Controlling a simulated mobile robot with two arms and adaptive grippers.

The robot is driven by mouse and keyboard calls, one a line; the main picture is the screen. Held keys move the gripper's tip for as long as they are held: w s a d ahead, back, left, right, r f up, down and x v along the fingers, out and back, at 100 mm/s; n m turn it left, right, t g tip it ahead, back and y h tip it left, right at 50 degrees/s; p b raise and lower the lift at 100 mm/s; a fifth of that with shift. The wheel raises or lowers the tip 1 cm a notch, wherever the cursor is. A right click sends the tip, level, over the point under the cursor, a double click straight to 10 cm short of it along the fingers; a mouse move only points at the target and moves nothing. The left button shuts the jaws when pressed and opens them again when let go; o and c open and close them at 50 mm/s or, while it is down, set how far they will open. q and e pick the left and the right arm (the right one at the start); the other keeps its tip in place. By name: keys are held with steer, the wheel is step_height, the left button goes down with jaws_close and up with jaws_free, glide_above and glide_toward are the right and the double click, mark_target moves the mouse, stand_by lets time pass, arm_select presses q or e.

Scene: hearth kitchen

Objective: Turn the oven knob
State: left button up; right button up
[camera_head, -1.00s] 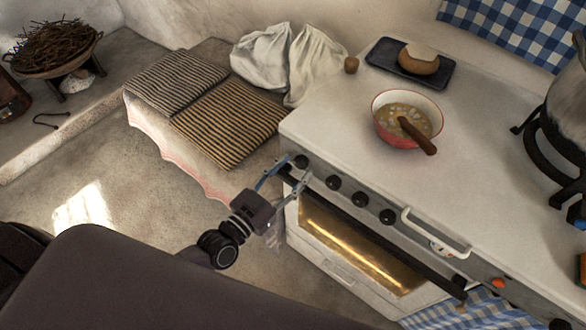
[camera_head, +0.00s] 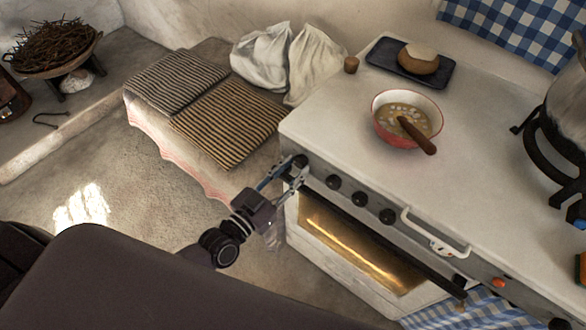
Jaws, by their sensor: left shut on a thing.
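The white oven (camera_head: 345,262) stands at the right, with a row of black knobs along its upper front edge. The leftmost knob (camera_head: 300,161) lies between the fingertips of my left gripper (camera_head: 290,170), which is shut on it. The gripper reaches it from the lower left and its fingers partly hide it. The other knobs, such as the second knob (camera_head: 333,182), third knob (camera_head: 360,198) and fourth knob (camera_head: 387,216), are free. My right gripper is not in view.
A red bowl of soup with a wooden spoon (camera_head: 407,112) and a dark tray (camera_head: 382,62) with bread stand on the white top. A white handle (camera_head: 435,232) and a dark oven bar (camera_head: 425,272) stick out in front. Folded striped cloths (camera_head: 230,125) lie on a bench behind.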

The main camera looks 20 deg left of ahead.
arm_select(q)
steer(key=n, duration=0.6)
steer(key=shift+d, duration=0.1)
steer(key=n, duration=0.7)
stand_by(0.4)
steer(key=o, duration=1.2)
steer(key=shift+c, duration=0.2)
steer(key=shift+s, duration=0.15)
steer(key=v, duration=1.1)
steer(key=shift+s, duration=0.4)
steer(key=shift+r, duration=0.1)
